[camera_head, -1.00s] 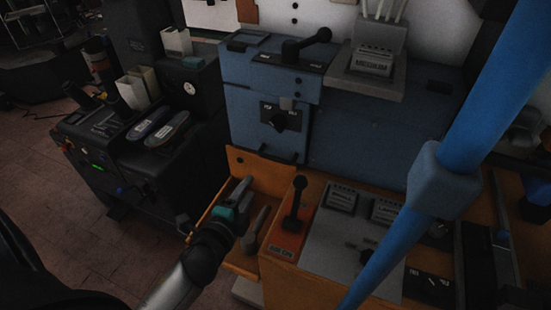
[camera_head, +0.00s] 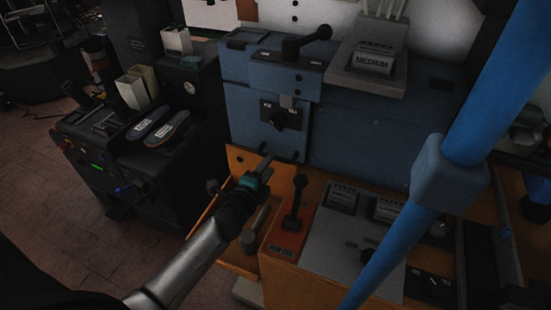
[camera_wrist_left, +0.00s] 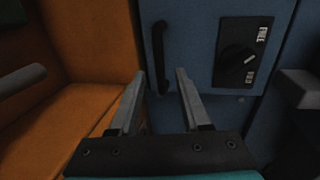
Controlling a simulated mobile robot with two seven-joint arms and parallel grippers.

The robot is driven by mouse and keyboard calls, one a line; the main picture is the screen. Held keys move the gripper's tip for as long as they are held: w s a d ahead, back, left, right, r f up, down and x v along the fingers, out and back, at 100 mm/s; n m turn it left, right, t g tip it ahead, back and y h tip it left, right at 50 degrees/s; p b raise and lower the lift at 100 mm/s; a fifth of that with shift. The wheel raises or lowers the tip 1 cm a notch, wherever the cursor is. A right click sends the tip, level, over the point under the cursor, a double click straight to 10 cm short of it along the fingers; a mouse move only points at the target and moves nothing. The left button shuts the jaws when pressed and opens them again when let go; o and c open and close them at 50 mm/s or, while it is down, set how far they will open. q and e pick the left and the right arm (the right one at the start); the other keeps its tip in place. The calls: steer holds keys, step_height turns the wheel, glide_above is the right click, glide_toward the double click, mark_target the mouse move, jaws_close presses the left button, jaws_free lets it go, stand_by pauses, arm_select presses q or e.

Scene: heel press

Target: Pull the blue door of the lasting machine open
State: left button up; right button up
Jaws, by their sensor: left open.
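The blue door (camera_head: 242,118) is the left front panel of the blue machine and looks closed. It carries a dark rotary switch (camera_head: 281,116), also seen in the left wrist view (camera_wrist_left: 243,53). A black bar handle (camera_wrist_left: 160,55) sits on the door below the switch in the head view. My left gripper (camera_head: 267,160) is open just in front of the door's lower part. In the left wrist view its two fingers (camera_wrist_left: 160,76) point at the handle, with its near end between them in the picture. I cannot tell whether they touch it. My right gripper is not in view.
An orange bench (camera_head: 310,266) with an open drawer (camera_head: 238,263) lies below the arm. A red lever unit (camera_head: 290,228) stands right of the gripper. A blue bar (camera_head: 470,160) crosses the right side. A black machine (camera_head: 190,170) with insoles stands left.

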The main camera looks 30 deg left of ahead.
arm_select(q)
steer(key=shift+b+x, duration=0.45)
steer(key=shift+x, duration=2.05)
steer(key=shift+c, duration=0.4)
jaws_close()
